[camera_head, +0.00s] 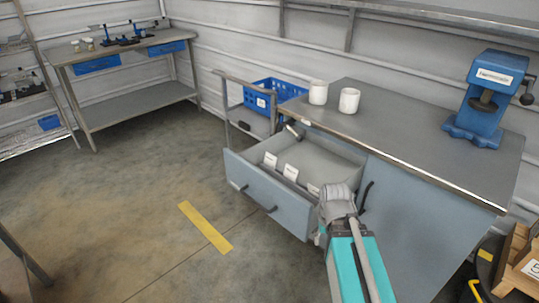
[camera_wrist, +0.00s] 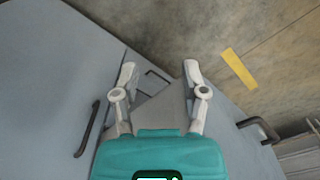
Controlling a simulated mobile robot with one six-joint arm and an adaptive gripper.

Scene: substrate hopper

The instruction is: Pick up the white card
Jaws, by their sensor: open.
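Three small white cards show in the open drawer (camera_head: 243,173) in the head view: a left one (camera_head: 270,159), a middle one (camera_head: 291,172) and a right one (camera_head: 313,189) partly near my arm. I cannot tell which is the task's card. My gripper (camera_wrist: 160,76) is open in the wrist view, with its two grey fingers apart. No card shows between them; a grey surface and a dark handle lie beyond.
The grey counter (camera_head: 400,128) bears two white cups (camera_head: 318,92) (camera_head: 349,101) and a blue press (camera_head: 487,97). A blue crate (camera_head: 272,95) stands behind the drawer. A cabinet door handle shows in the wrist view (camera_wrist: 87,130). The floor around the yellow stripe (camera_head: 205,228) is clear.

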